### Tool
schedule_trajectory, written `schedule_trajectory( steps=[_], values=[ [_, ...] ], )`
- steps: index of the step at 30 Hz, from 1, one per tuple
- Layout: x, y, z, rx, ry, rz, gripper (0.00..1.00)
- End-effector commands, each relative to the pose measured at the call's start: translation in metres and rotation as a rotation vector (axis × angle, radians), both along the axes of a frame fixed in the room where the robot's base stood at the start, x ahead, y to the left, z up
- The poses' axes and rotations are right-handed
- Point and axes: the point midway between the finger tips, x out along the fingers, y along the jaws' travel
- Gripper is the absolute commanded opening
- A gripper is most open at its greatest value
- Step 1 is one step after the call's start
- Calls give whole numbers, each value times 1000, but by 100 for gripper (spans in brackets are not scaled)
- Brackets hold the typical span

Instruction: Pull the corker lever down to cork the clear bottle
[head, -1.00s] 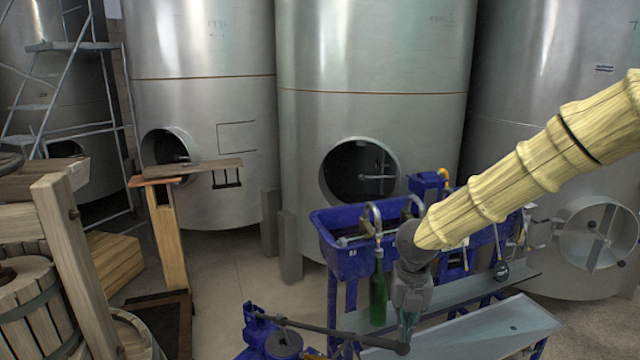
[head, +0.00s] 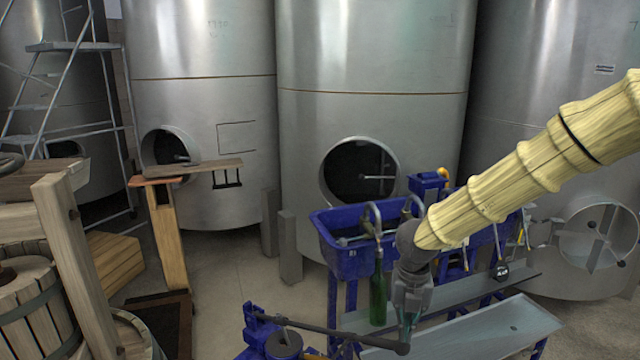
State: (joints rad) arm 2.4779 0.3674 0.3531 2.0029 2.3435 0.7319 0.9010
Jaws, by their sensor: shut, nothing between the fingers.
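The blue corker (head: 284,346) stands at the bottom edge of the head view, cut off by the frame. Its dark lever (head: 330,331) runs from the corker's blue bracket to the right, sloping slightly down, and ends in a dark knob (head: 402,348). My gripper (head: 407,334) points down at the knob end of the lever, with its fingers shut and nothing held. The fingertips overlap the lever end in the picture; whether they touch it I cannot tell. The clear bottle is not in view.
A blue filler trough (head: 347,262) stands behind my gripper, with a green bottle (head: 378,298) under one spout. A grey tray (head: 500,328) lies to the right. A wooden press (head: 75,260) stands at left. Steel tanks (head: 370,120) close off the back.

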Motion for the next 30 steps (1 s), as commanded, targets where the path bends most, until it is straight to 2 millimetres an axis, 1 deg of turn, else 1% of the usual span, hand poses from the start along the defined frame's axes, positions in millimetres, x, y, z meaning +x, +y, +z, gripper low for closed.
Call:
schedule_trajectory(
  steps=[11,30],
  values=[
    [0,-1,-3,0,0,0,0],
    [-6,-7,-27,0,1,0,0]
  ],
)
